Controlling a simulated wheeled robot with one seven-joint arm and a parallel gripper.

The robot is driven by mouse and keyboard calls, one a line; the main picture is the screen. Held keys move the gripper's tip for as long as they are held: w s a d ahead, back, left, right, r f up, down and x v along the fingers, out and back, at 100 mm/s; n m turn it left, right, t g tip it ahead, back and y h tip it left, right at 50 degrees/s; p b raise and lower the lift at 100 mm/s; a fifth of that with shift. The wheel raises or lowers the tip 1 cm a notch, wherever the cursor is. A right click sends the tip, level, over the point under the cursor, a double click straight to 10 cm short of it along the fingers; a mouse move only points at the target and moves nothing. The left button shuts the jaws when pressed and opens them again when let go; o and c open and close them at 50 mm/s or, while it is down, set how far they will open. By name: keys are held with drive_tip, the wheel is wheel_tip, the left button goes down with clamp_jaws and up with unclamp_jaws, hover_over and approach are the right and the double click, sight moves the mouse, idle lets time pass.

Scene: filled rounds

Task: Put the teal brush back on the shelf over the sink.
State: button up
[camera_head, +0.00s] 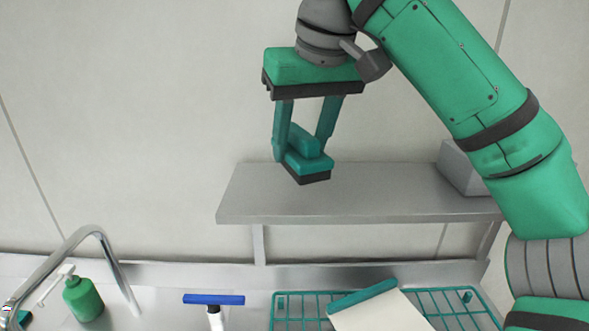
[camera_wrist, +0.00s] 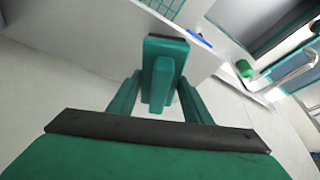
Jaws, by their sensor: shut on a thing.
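The teal brush (camera_head: 306,163) has a block body with a dark bristle face on its underside. My gripper (camera_head: 304,148) is shut on it and holds it in the air at the left part of the shelf (camera_head: 350,204), in front of the wall. The brush also shows between the fingers in the wrist view (camera_wrist: 163,75). The grey metal shelf is a flat board above the sink area. The brush seems to be above the board; whether it touches it I cannot tell.
A grey box (camera_head: 462,167) stands at the shelf's right end, behind my arm. Below are a tap (camera_head: 100,250), a green soap bottle (camera_head: 83,298), a blue-topped squeegee or brush (camera_head: 214,300) and a teal wire rack (camera_head: 450,302) holding a white board (camera_head: 380,314). The shelf's left and middle are clear.

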sight(303, 133)
drive_tip(key=w+f, duration=0.1)
drive_tip(key=w+a+f, duration=0.1)
drive_tip(key=f, duration=0.1)
drive_tip(key=shift+w+f, duration=0.1)
drive_tip(key=shift+w, duration=0.1)
drive_tip(key=shift+w+f, duration=0.1)
drive_tip(key=shift+f, duration=1.45)
drive_tip(key=shift+f, duration=0.1)
drive_tip(key=o, duration=1)
drive_tip(key=v, duration=1.2)
